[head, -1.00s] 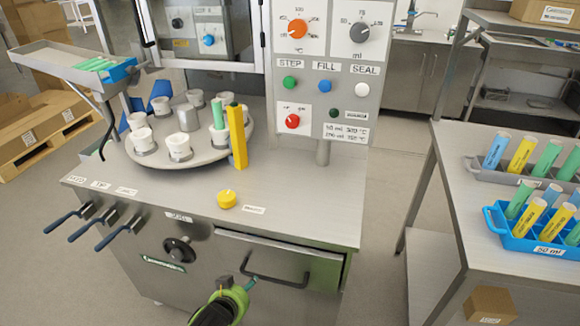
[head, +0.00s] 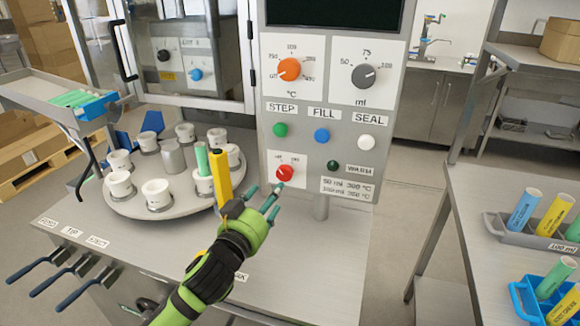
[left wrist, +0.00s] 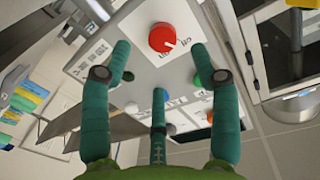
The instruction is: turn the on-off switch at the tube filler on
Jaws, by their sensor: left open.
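The on-off switch is a red knob (head: 285,172) on a white plate low on the tube filler's control panel (head: 381,103). My left gripper (head: 266,199) is in front of it, just below and to the left in the head view, with its teal fingers spread and empty. In the left wrist view the red knob (left wrist: 162,38) lies ahead, between and beyond the fingertips (left wrist: 166,56), apparently not touched. A white mark on the knob points to the lower right there. The plate's lettering is too small to read surely. My right gripper is not in view.
Green (head: 280,130), blue (head: 322,136) and white (head: 366,143) buttons sit above the knob. A side table (head: 479,210) with tube racks stands at the right.

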